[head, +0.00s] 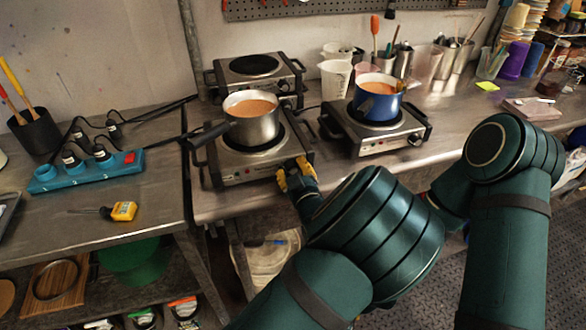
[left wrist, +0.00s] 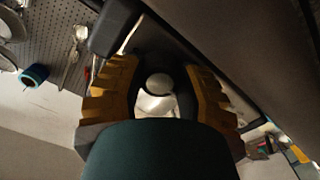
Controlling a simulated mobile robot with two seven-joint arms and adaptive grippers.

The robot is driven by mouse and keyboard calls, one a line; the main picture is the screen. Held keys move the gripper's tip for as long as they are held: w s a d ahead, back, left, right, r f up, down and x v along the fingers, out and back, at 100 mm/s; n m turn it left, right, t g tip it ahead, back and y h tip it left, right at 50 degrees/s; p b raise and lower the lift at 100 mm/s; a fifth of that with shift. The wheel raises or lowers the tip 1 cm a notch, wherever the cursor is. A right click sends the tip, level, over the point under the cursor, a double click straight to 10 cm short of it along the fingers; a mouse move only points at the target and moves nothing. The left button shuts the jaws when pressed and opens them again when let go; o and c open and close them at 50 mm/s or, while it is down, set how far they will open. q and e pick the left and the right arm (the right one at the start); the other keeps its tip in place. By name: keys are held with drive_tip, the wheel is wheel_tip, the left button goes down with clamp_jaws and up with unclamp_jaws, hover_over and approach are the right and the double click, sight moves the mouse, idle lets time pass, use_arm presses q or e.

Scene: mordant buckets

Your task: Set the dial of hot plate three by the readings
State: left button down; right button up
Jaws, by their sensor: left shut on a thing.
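Three hot plates stand on the steel bench: a front one (head: 235,168) with a steel pot (head: 252,128) of orange liquid, a bare one behind (head: 262,85), and one at right (head: 375,147) with a blue pot (head: 378,106) of orange liquid. I cannot tell which is number three. My left gripper (head: 296,176) is at the right end of the front hot plate's front panel, its yellow fingers shut on the dial, which they mostly hide. In the left wrist view a pale round thing (left wrist: 158,83) shows between the fingers. A yellow meter (head: 123,211) with a probe lies on the left table, its reading illegible.
A blue power strip (head: 85,172) with plugs and a red switch sits on the left table; cables run toward the hot plates. The steel pot's handle sticks out left. Cups and tool holders stand at the back.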

use_arm(q)
drive_tip(key=m+p, duration=0.1)
drive_tip(key=m, duration=0.2)
drive_tip(key=m+p, duration=0.1)
drive_tip(key=m, duration=0.2)
drive_tip(key=shift+w+r+m+p, duration=0.1)
drive_tip(key=shift+r+m+p, duration=0.1)
drive_tip(key=shift+m+p, duration=0.15)
drive_tip(key=m+p, duration=0.1)
drive_tip(key=m, duration=0.2)
drive_tip(key=shift+m+p, duration=0.25)
drive_tip(key=shift+p, duration=0.05)
drive_tip(key=shift+m+p, duration=0.5)
drive_tip(key=shift+m, duration=1)
drive_tip(key=c, duration=0.5)
unclamp_jaws()
drive_tip(key=shift+f, duration=0.1)
drive_tip(key=shift+c, duration=0.2)
drive_tip(key=shift+f, duration=0.15)
